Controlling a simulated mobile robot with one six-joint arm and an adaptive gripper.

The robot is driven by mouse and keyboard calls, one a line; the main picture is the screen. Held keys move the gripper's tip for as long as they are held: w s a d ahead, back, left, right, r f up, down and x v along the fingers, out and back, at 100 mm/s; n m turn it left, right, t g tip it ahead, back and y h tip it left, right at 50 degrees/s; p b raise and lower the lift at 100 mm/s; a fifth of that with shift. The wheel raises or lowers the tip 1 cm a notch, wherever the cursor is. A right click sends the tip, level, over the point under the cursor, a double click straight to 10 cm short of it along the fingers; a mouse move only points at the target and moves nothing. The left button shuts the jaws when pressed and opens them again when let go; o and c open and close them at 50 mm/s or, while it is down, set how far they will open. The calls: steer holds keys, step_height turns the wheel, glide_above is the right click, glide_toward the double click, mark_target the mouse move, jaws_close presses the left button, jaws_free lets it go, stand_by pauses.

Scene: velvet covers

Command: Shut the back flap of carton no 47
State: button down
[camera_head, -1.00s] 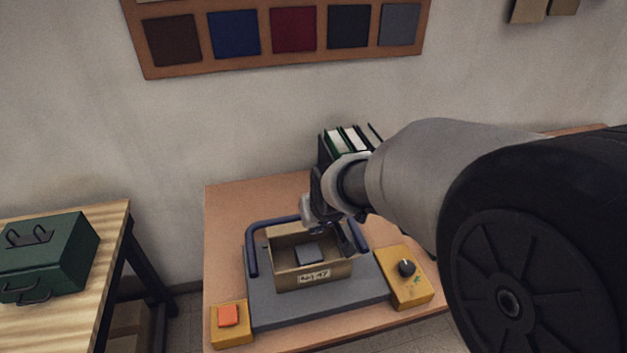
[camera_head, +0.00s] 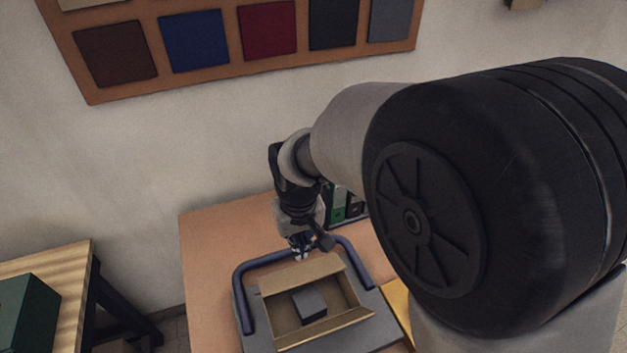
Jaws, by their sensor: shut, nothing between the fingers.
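The open brown carton (camera_head: 350,291) sits on a grey plate (camera_head: 384,334) on the table, inside a blue bar frame. A dark grey block (camera_head: 309,304) lies inside it. The carton's back panel (camera_head: 302,276) stands up along its far edge; I cannot clearly tell flap from wall there. A strip of cardboard shows along the near edge, and the number label is not visible now. My gripper (camera_head: 301,252) points down just behind the carton's back edge, near the blue bar (camera_head: 243,292). Its fingers are shut and empty. I cannot tell whether they touch the back panel.
Binders (camera_head: 341,203) stand behind my gripper to the right. A yellow box (camera_head: 398,299) is partly hidden by my arm, which covers the right side. A side table at lower left carries a green case (camera_head: 28,315). The brown tabletop (camera_head: 212,235) left of the frame is clear.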

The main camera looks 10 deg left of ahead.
mark_target(306, 281)
steer(key=f, duration=0.2)
steer(key=f+b, duration=0.1)
steer(key=f, duration=0.1)
steer(key=s+f+b, duration=0.1)
steer(key=f, duration=0.1)
steer(key=shift+d+f, duration=0.25)
steer(key=shift+d, duration=0.05)
steer(key=shift+s+f, duration=0.1)
steer(key=t+b, duration=0.1)
steer(key=b, duration=0.1)
steer(key=shift+s+d+f+y+b, duration=0.25)
steer(key=shift+s+f+y+b, duration=0.05)
steer(key=shift+f, duration=0.05)
steer(key=shift+s+d+f+b, duration=0.3)
steer(key=shift+s+d+f, duration=0.15)
steer(key=shift+s+f, duration=0.35)
steer(key=shift+w+r, duration=0.1)
